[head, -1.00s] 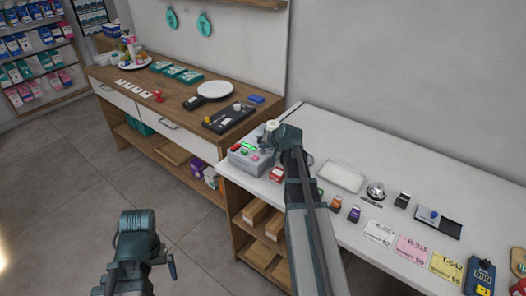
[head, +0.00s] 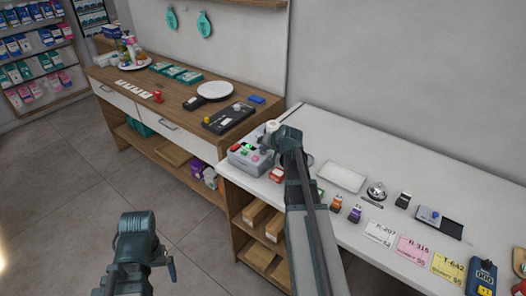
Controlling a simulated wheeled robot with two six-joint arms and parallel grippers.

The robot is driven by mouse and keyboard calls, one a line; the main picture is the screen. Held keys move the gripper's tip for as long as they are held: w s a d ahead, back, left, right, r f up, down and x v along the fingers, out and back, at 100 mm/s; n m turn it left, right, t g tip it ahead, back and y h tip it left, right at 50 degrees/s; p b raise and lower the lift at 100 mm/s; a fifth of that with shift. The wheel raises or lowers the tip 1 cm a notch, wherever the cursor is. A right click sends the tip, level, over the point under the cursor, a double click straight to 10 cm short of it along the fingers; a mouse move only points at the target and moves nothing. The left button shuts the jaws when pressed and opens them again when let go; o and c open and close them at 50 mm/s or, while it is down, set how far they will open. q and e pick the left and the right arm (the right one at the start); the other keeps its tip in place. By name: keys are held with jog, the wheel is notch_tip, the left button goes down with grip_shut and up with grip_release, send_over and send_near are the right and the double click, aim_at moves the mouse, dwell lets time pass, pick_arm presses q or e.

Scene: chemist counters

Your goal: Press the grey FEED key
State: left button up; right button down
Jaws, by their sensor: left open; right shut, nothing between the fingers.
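A small grey machine (head: 246,160) stands at the left end of the white counter. Small green and red patches show on its top. I cannot single out the grey FEED key; part of the machine's right side is hidden by my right arm. My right gripper (head: 266,146) is over the right part of the machine, shut and empty. Its fingertips are small and partly hidden, so contact with a key cannot be told. My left gripper (head: 170,268) is open, low over the floor at the lower left, far from the machine.
A red-and-white box (head: 277,174) stands close to the machine. A wooden counter (head: 150,95) with a black scale-like device (head: 228,118) is at left.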

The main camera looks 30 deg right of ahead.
aim_at(264, 153)
jog(key=shift+r+p, duration=0.8)
jog(key=shift+r, duration=0.1)
notch_tip(264, 153, up, 5)
jog(key=p, duration=0.5)
dwell(0.5)
